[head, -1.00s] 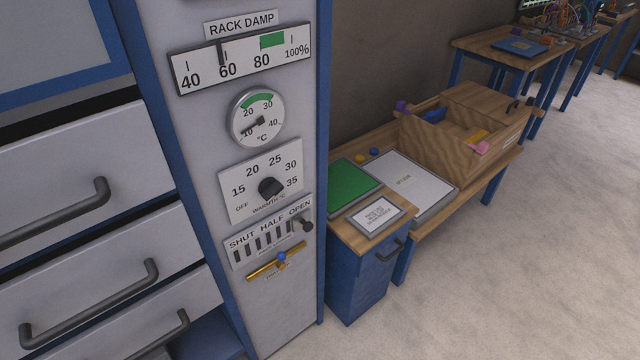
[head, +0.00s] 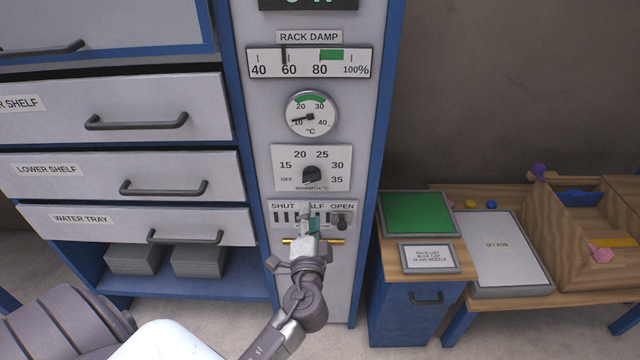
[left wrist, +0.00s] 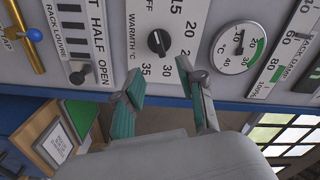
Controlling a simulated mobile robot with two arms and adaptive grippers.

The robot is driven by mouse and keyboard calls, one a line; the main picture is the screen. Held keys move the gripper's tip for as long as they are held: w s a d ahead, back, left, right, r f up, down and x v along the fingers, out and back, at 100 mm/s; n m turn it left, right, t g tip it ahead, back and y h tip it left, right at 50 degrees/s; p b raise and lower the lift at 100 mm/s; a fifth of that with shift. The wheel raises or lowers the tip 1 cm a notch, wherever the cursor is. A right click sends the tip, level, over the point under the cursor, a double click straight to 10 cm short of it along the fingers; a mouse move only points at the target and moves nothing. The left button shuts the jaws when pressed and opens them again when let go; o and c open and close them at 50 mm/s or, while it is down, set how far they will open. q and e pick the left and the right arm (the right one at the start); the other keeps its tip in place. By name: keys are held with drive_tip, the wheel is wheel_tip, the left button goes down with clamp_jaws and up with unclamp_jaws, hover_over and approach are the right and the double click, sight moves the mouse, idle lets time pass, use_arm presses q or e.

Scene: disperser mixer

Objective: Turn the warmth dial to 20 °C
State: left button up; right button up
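The warmth dial is a dark round knob (head: 312,175) on a white plate (head: 340,155) marked OFF, 15, 20, 25, 30 and 35. The knob also shows in the left wrist view (left wrist: 159,42); its exact setting is hard to read. My left gripper (head: 312,226) is below the dial, in front of the louvre plate, and covers part of its lettering. In the left wrist view my left gripper (left wrist: 163,105) is open, its two teal-padded fingers apart with nothing between them. The knob lies beyond the fingertips, untouched. My right gripper is not in view.
Above the dial, a round °C gauge (head: 311,114) reads near 10. Below it, the rack louvre slider (head: 342,222) stands at OPEN. A brass valve bar (head: 335,241) lies partly behind my gripper. Drawers with handles (head: 165,188) are left; a blue cabinet (head: 410,310) is right.

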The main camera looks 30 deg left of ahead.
use_arm(q)
drive_tip(key=p, duration=0.2)
approach(311, 182)
drive_tip(key=x, duration=0.9)
drive_tip(key=shift+w+a+p, duration=0.15)
drive_tip(key=shift+w+p, duration=0.05)
drive_tip(key=shift+p, duration=0.1)
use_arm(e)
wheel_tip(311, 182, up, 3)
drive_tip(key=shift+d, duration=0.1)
use_arm(q)
clamp_jaws()
